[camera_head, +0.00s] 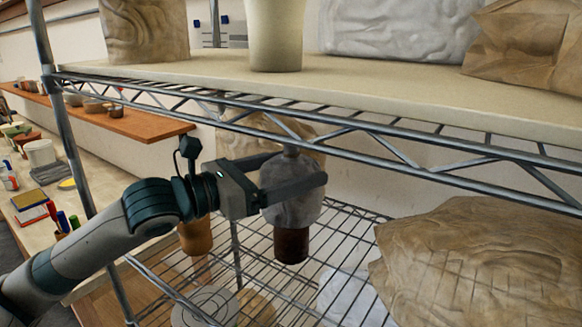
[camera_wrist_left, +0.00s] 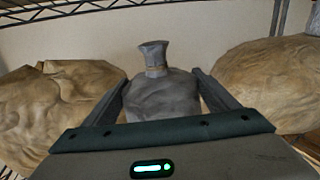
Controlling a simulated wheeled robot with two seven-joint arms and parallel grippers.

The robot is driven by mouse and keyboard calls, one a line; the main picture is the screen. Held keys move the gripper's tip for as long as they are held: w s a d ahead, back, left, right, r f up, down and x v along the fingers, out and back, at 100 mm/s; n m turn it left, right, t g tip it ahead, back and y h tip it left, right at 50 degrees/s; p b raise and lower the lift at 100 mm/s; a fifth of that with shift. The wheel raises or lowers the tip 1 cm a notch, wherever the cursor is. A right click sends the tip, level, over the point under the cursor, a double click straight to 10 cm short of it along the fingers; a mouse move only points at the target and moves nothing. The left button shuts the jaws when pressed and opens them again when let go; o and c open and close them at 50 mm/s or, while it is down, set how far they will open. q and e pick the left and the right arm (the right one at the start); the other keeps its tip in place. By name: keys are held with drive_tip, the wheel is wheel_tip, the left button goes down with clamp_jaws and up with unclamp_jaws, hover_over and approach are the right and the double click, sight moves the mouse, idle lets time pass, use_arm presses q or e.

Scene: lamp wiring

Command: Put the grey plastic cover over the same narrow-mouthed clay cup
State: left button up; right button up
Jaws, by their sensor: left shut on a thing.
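The grey plastic cover (camera_head: 288,200) is a bag-like shape with a gathered neck. In the left wrist view the cover (camera_wrist_left: 162,98) sits between the fingers, its neck tied with a tan band. My left gripper (camera_head: 303,176) is shut on the cover's sides, under the upper shelf. A dark brown cup (camera_head: 291,246) shows directly below the cover, which hides its mouth and upper part. I cannot tell how narrow its mouth is, or whether the cover rests on it. An orange-brown cup (camera_head: 196,238) stands to the left, partly behind my arm. My right gripper is not in view.
The upper shelf (camera_head: 400,90) and its wire truss edge run close above the gripper. A large tan wrapped bundle (camera_head: 480,262) fills the lower wire shelf at right. A rack post (camera_head: 68,135) stands at left. Wire shelf (camera_head: 325,235) shows bare right of the dark cup.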

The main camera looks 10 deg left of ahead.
use_arm(q)
wheel_tip(320, 180, down, 10)
drive_tip(key=b, duration=0.6)
drive_tip(key=shift+r, duration=0.2)
drive_tip(key=shift+f, duration=0.1)
idle(0.3)
drive_tip(key=shift+f, duration=0.4)
idle(0.5)
drive_tip(key=o, duration=1)
drive_tip(key=shift+o, duration=0.2)
drive_tip(key=shift+a+b, duration=0.1)
drive_tip(key=shift+b, duration=0.2)
